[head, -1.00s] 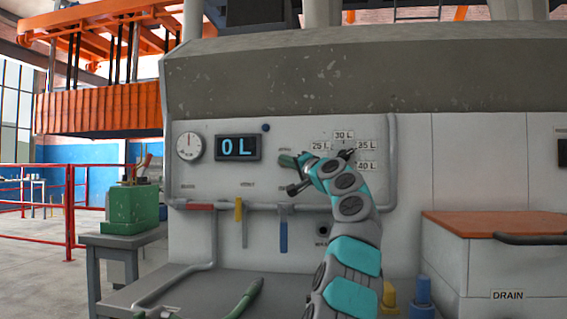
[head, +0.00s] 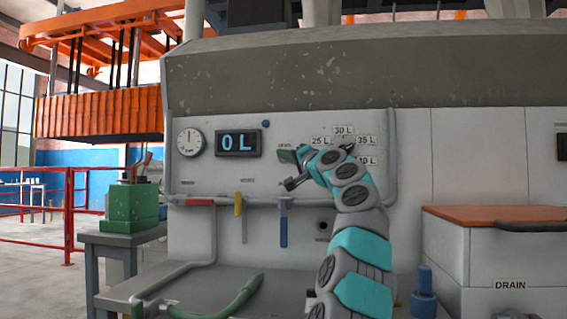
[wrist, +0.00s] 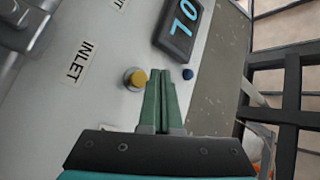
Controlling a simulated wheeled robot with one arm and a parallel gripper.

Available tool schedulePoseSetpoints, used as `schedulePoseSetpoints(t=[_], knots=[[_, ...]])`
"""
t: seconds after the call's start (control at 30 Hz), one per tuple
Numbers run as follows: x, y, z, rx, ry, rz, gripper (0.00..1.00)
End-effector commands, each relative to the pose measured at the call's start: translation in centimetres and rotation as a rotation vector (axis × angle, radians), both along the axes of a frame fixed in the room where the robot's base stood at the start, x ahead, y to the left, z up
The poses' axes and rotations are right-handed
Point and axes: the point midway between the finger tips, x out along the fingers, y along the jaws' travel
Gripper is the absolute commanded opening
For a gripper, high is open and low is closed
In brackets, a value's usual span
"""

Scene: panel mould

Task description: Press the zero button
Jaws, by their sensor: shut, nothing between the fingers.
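The panel carries a lit display (head: 239,143) reading "0 L"; it also shows in the wrist view (wrist: 178,28). A small blue button (head: 265,124) sits just right of and above the display, and also shows in the wrist view (wrist: 188,74). A yellow round button (wrist: 135,79) in a metal ring is in the wrist view, close beside the fingertips. I cannot read a "zero" label on either button. My gripper (head: 288,157) is shut and empty, its green fingers (wrist: 161,82) pointing at the panel between the two buttons. I cannot tell if they touch it.
A dial (head: 189,142) is left of the display. Red, yellow (head: 238,219) and blue (head: 283,231) handles hang along a pipe below. Volume labels (head: 343,131) sit right of my gripper, partly covered by my arm. A green hose (head: 240,296) lies on the ledge below.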

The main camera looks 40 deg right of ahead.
Motion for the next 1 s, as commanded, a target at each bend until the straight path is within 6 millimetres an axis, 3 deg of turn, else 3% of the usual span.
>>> schedulePoseSetpoints(t=[0.33, 1.0], knots=[[-1.8, 2.2, -0.1, 0.0, -0.001, 0.0, 0.0], [-1.8, 2.2, -0.1, 0.0, 0.001, -0.001, 0.0]])
